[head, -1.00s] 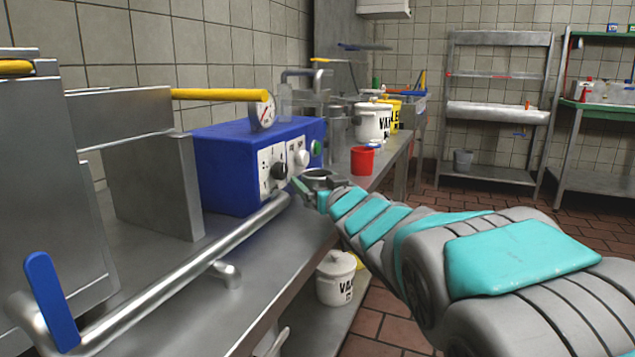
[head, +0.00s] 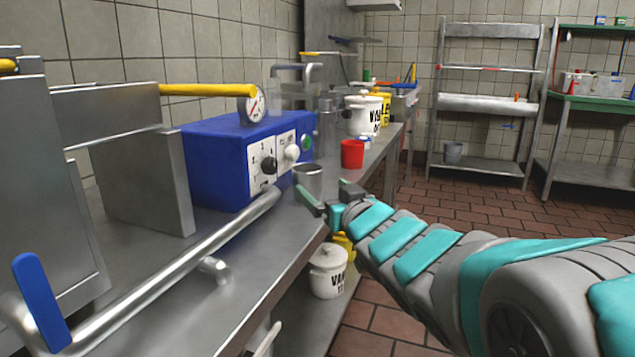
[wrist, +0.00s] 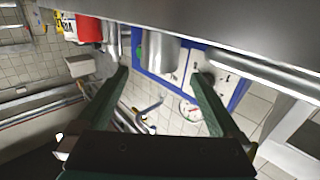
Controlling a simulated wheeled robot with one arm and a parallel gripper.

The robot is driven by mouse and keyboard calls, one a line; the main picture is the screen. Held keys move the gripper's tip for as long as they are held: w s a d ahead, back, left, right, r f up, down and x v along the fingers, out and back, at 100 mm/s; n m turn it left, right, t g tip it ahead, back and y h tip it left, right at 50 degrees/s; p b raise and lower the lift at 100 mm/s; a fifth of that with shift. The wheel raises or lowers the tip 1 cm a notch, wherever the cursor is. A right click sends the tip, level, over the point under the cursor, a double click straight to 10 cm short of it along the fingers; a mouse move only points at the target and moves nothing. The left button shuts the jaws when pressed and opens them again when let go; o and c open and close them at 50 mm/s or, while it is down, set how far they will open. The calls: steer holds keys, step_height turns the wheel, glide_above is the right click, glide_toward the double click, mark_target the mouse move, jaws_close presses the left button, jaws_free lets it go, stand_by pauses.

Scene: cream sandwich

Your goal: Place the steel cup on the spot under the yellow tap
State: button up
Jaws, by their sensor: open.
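The steel cup (head: 308,178) stands upright on the steel counter in front of the blue box, near the counter's front edge. My gripper (head: 330,193) is open and empty just in front and to the right of it. In the wrist view, which is upside down, the cup (wrist: 163,54) appears between the spread fingers (wrist: 160,80), beyond their tips. A yellow handle (head: 208,90) extends at the left above the blue box. Another yellow-handled fitting (head: 312,53) is farther back along the wall. I cannot tell which is the yellow tap; no marked spot is discernible.
The blue box (head: 225,165) with knobs and a gauge stands behind the cup. A red container (head: 352,153) and a white pot (head: 362,115) stand farther along the counter (head: 250,260). A pipe rail (head: 170,285) runs along its front. Floor at right is open.

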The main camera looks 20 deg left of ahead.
steer(key=shift+v, duration=1.35)
steer(key=d+f+m+g+h, duration=0.1)
steer(key=d+f+m+h, duration=0.2)
steer(key=d+f+h, duration=0.45)
steer(key=d+f+m+g+h, duration=0.15)
steer(key=d+f, duration=0.35)
steer(key=d, duration=0.6)
steer(key=s+d+f+m+g+h, duration=0.2)
steer(key=s+d+f+g+h, duration=0.1)
steer(key=s+d+f, duration=0.45)
steer(key=s+d+f+g, duration=0.1)
steer(key=s+f+g, duration=0.1)
steer(key=s, duration=0.7)
steer(key=s+d+f+m+g, duration=0.1)
steer(key=s+g, duration=0.3)
steer(key=s, duration=0.5)
steer(key=s+d+f+g, duration=0.3)
steer(key=s+f+g, duration=0.1)
steer(key=s, duration=0.5)
steer(key=shift+m, duration=0.35)
steer(key=shift+c, duration=0.2)
